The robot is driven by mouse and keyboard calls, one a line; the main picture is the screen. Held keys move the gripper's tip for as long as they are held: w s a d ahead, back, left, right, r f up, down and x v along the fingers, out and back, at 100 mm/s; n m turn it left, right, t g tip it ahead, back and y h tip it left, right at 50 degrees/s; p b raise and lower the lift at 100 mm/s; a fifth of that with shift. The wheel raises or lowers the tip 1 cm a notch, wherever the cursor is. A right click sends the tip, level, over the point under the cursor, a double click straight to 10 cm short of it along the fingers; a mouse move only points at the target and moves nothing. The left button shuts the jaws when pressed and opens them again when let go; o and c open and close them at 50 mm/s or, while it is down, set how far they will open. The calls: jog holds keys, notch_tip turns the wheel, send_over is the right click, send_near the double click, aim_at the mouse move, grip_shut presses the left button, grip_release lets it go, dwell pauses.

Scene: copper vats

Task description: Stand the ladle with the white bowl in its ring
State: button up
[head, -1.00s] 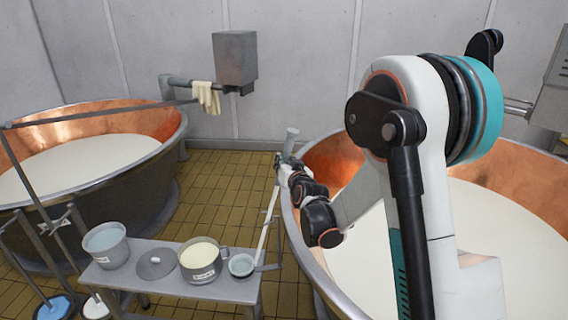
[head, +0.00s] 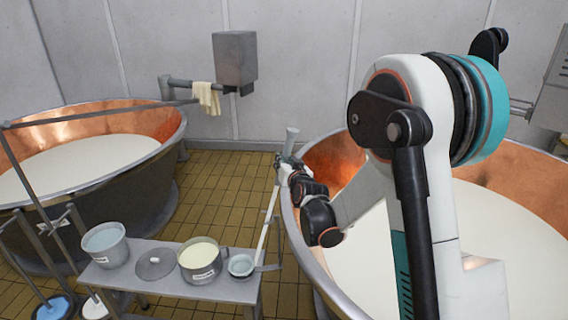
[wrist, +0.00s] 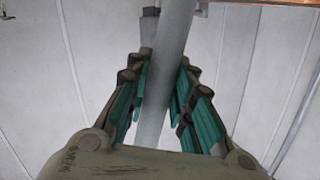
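My gripper (head: 283,164) is raised over the right end of the bench. In the wrist view its teal finger pads (wrist: 163,88) lie on both sides of a grey pole (wrist: 174,35), apparently the ladle handle, and close on it. In the head view this handle (head: 263,240) runs steeply down, slightly tilted, to the bench's right end. Its lower end is hard to make out beside a small pale bowl (head: 241,265). A thin bracket (head: 279,228) rises there; I cannot tell whether it carries a ring. A white bowl-like disc (head: 95,308) and a blue one (head: 55,308) sit low at left.
The bench (head: 222,287) holds a bucket (head: 105,247), a lid (head: 155,264) and a pot of cream liquid (head: 199,262). Copper vats stand at left (head: 160,122) and right (head: 330,160). Tiled floor (head: 225,185) lies open between them.

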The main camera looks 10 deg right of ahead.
jog(key=o, duration=0.5)
jog(key=s+a+r+n+g, duration=0.1)
jog(key=s+r+g, duration=0.15)
jog(key=s, duration=1.05)
jog(key=s+a+r+n+g, duration=0.1)
jog(key=s+r+g, duration=0.15)
jog(key=s, duration=1.05)
jog(key=s+d+f+g, duration=0.2)
jog(key=s+g, duration=0.2)
jog(key=s, duration=1.4)
jog(key=shift+s+f+h, duration=0.2)
jog(key=shift+s+h, duration=0.1)
jog(key=shift+s, duration=0.1)
